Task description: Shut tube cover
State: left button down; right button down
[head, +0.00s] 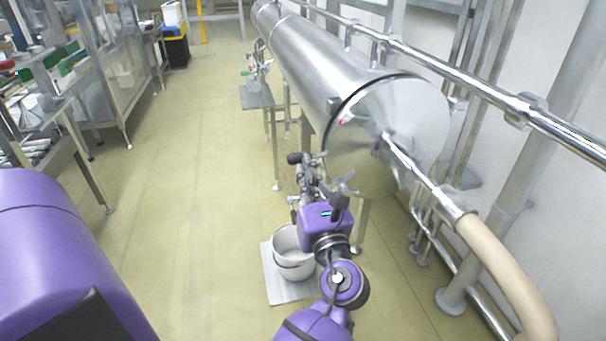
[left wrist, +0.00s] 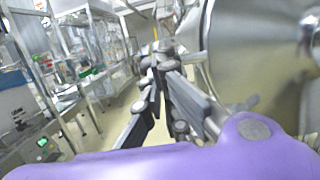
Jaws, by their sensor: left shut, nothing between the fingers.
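The big steel tube (head: 310,58) runs away from me along the right side. Its round, shiny cover (head: 420,110) stands at the near end, with a dark rim line along the upper left edge. I cannot tell whether the cover sits fully flush. A pipe joins the middle of the cover. My left gripper (head: 302,166) is shut and empty, just left of the cover's lower left edge; whether it touches is unclear. In the left wrist view the gripper (left wrist: 160,62) points away beside shiny metal at the right. My right gripper is not in view.
A white bucket (head: 287,243) stands on a low platform (head: 277,279) below my left arm. A steel rail (head: 440,68) and wall pipes are at the right. Benches and glass-fronted frames line the left. The yellowish floor aisle (head: 190,150) is clear.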

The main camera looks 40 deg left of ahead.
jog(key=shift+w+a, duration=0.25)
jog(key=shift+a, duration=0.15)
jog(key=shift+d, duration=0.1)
